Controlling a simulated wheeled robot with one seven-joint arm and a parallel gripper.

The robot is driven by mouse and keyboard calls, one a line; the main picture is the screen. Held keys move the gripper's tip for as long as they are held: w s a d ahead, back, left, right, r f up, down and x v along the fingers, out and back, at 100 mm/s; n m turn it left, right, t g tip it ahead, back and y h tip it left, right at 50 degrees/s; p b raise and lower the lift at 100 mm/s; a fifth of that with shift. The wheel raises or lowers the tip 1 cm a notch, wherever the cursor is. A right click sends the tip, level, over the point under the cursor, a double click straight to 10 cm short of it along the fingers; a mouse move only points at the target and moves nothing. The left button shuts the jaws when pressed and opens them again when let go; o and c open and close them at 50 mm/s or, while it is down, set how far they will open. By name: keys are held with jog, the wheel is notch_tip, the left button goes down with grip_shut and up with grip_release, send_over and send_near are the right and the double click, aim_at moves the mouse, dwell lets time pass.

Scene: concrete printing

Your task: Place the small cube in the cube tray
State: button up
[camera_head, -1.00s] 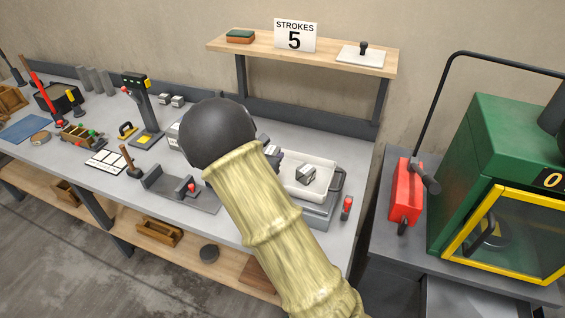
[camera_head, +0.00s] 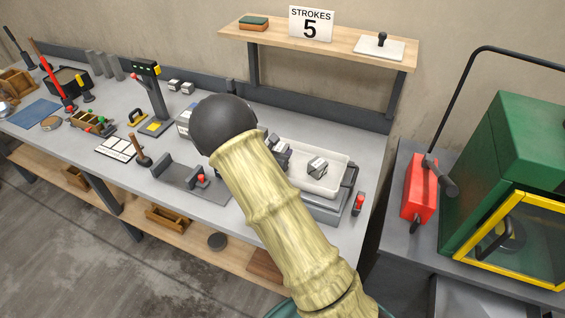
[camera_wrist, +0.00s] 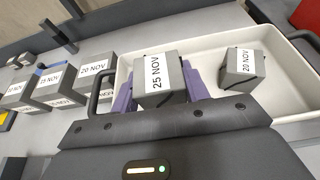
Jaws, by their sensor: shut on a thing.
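In the wrist view my gripper (camera_wrist: 160,84) has purple fingers shut on a small grey cube (camera_wrist: 158,74) with a white label reading 25 NOV. The held cube is over the left part of the white cube tray (camera_wrist: 292,84); whether it touches the tray floor cannot be told. A second grey cube (camera_wrist: 241,68), labelled 20 NOV, sits in the right part of the tray. In the head view the white tray (camera_head: 300,181) is at the bench's right end with that second cube (camera_head: 318,166) in it. My arm hides most of my gripper there.
Several labelled grey cubes (camera_wrist: 48,82) stand left of the tray, outside it. A black tray handle (camera_wrist: 98,90) lies between them and the held cube. A red-topped tool (camera_head: 359,203) stands right of the tray. A shelf (camera_head: 330,48) is above the bench.

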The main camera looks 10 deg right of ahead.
jog(key=shift+w+d+f, duration=0.1)
jog(key=shift+f, duration=0.4)
jog(key=shift+f+p, duration=0.6)
jog(key=shift+f, duration=1.5)
jog(key=shift+f, duration=0.15)
jog(key=o, duration=1.2)
